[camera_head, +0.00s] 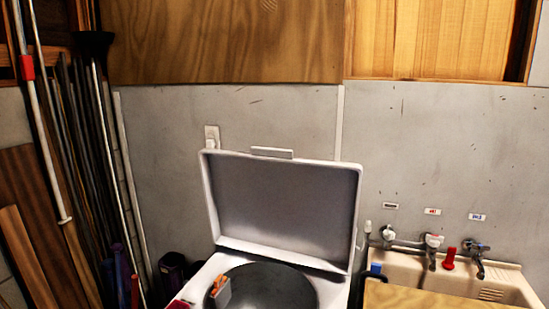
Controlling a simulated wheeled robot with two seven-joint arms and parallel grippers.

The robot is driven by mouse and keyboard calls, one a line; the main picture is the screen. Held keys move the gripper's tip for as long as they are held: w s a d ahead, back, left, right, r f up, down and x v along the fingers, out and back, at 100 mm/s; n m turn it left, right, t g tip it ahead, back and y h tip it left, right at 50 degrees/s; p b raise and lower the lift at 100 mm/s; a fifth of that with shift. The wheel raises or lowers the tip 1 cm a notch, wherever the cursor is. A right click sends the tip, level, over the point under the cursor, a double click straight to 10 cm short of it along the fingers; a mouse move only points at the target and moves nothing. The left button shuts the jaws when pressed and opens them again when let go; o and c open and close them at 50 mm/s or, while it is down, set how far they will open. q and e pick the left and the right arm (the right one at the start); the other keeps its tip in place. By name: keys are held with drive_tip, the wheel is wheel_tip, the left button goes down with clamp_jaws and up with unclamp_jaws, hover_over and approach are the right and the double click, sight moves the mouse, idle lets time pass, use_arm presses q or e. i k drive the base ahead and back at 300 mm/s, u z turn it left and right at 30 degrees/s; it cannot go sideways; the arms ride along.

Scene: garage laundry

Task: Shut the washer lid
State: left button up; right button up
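The washer lid (284,208) stands open, tilted up and back toward the wall, with its grey inner face toward me. A small white handle (272,153) sticks up at its top edge. The white washer top (205,274) lies below it, with a dark round opening (270,288) in the middle. A small orange and grey item (221,290) shows at the left of the opening; I cannot tell what it is. Neither of my grippers is in view.
A beige sink (510,281) with taps (434,244) stands right of the washer, with a wooden board (430,297) in front. Poles and planks (85,150) lean at the left. A grey wall (440,140) is behind the lid.

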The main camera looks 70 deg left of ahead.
sight(273, 204)
drive_tip(key=k, duration=0.55)
drive_tip(key=u, duration=0.75)
